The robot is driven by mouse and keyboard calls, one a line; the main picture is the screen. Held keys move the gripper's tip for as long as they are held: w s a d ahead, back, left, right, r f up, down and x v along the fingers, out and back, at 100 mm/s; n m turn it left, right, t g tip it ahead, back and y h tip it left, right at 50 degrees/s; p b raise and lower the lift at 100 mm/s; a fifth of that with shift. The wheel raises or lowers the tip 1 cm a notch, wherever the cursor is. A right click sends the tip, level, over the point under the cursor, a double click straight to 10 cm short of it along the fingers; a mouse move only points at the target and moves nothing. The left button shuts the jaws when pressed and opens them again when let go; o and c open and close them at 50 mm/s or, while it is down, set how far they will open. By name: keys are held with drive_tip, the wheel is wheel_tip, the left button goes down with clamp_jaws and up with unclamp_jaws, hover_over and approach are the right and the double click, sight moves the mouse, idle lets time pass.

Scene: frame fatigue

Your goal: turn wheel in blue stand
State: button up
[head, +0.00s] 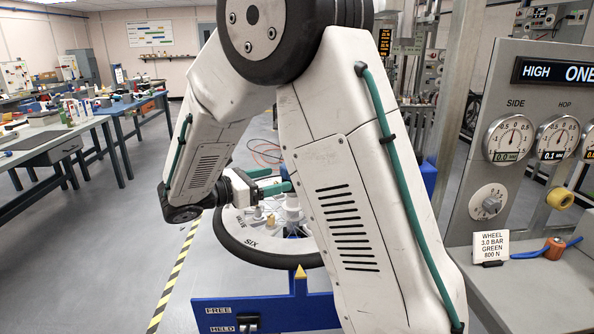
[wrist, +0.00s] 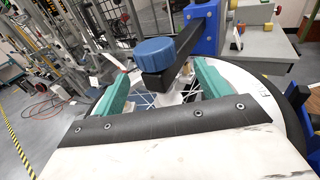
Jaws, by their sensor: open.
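The wheel shows in the head view as a black tyre (head: 262,256) around a white disc (head: 240,222) with words such as SIX on it. It lies flat in the blue stand (head: 265,312), partly hidden by my arm. A yellow pointer (head: 300,272) sits on the stand at the tyre's near edge. My gripper (head: 280,180) is over the wheel near its hub, its teal fingers apart. In the wrist view, the open fingers (wrist: 163,72) show over the wheel's white disc (wrist: 250,82), on either side of a black arm with a blue knob (wrist: 155,53). I see nothing gripped.
The stand's front has a FREE/HELD plate with a lever (head: 248,324). Benches (head: 60,140) stand at left. Floor left of the striped line is clear.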

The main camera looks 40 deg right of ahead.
drive_tip(key=shift+w+d+r+h, duration=0.15)
drive_tip(key=shift+d+h, duration=0.15)
drive_tip(key=shift+d, duration=0.1)
drive_tip(key=d, duration=0.7)
drive_tip(key=shift+s+d+r, duration=0.1)
drive_tip(key=shift+s+d, duration=0.2)
drive_tip(key=c, duration=1.4)
drive_tip(key=shift+a+n+t, duration=0.1)
drive_tip(key=shift+n+t, duration=0.3)
drive_tip(key=shift+t, duration=0.1)
